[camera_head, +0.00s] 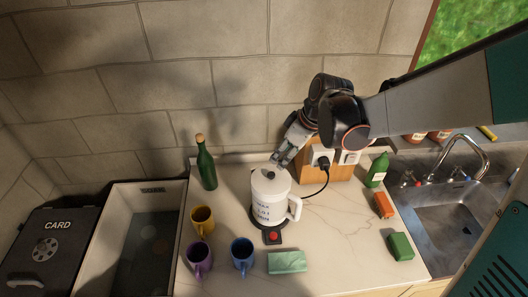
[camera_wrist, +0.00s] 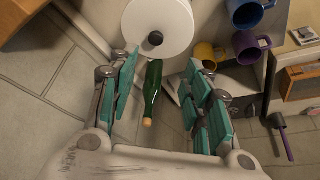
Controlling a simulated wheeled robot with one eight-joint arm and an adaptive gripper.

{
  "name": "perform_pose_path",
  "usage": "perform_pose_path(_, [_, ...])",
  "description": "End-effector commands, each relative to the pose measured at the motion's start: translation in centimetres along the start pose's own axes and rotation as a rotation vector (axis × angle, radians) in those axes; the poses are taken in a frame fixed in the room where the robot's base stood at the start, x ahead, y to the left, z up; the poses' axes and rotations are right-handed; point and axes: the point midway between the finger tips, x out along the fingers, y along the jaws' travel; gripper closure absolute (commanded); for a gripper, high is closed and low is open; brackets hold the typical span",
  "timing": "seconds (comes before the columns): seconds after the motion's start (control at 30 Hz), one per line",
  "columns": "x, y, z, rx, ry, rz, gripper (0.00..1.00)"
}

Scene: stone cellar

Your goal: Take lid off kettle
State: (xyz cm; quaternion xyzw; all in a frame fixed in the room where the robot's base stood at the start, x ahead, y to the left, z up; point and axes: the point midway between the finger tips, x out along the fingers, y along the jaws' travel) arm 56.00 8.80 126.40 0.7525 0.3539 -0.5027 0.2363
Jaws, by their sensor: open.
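The white kettle (camera_head: 268,207) stands upright on its dark base with a red switch, in the middle of the counter. Its white lid (camera_head: 262,183) is on top, with a dark knob (camera_head: 271,174). In the wrist view the round lid (camera_wrist: 172,22) and its knob (camera_wrist: 152,39) show at the top, just beyond the fingertips. My gripper (camera_head: 280,158) is just above and behind the kettle, close to the lid. In the wrist view my gripper (camera_wrist: 164,60) has its fingers spread, with nothing between them; contact with the lid cannot be told.
A green bottle (camera_head: 207,167) stands behind left. Yellow (camera_head: 202,220), purple (camera_head: 199,258) and blue (camera_head: 242,253) mugs stand front left. A wooden socket block (camera_head: 340,172) with the plugged cord is behind right. A green sponge (camera_head: 287,262) lies in front; the sink (camera_head: 452,212) is right.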

Motion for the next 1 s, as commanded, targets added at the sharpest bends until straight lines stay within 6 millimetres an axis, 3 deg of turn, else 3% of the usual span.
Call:
perform_pose_path(0.3, [5.5,0.1,0.0,0.0,0.0,0.001,0.55])
perform_pose_path(0.67, [7.9,0.2,0.1,0.002,-0.001,0.001,0.55])
perform_pose_path(1.0, [11.7,0.9,0.2,0.001,0.0,0.002,0.55])
